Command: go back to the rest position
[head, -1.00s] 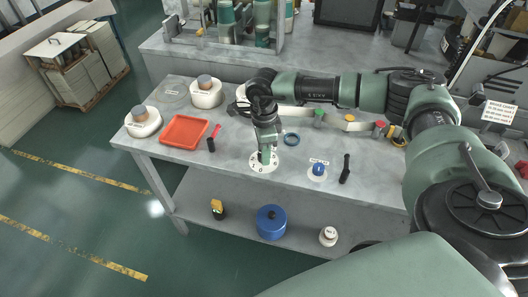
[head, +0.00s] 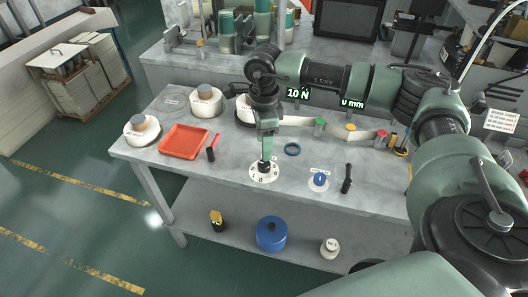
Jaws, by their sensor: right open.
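My right gripper (head: 267,152) hangs fingers down from my arm above the table (head: 230,195). Its fingertips are close above a black knob on a white dial disc (head: 264,173). Whether they touch the knob cannot be told. No object shows carried in its jaws. My left gripper is not in view.
An orange tray (head: 184,139) lies on the left of the table near white round pots (head: 142,131). A blue ring (head: 292,149), a blue knob on a white disc (head: 319,180) and a black tool (head: 347,178) lie right. Below, a blue pot (head: 271,234) stands on the shelf.

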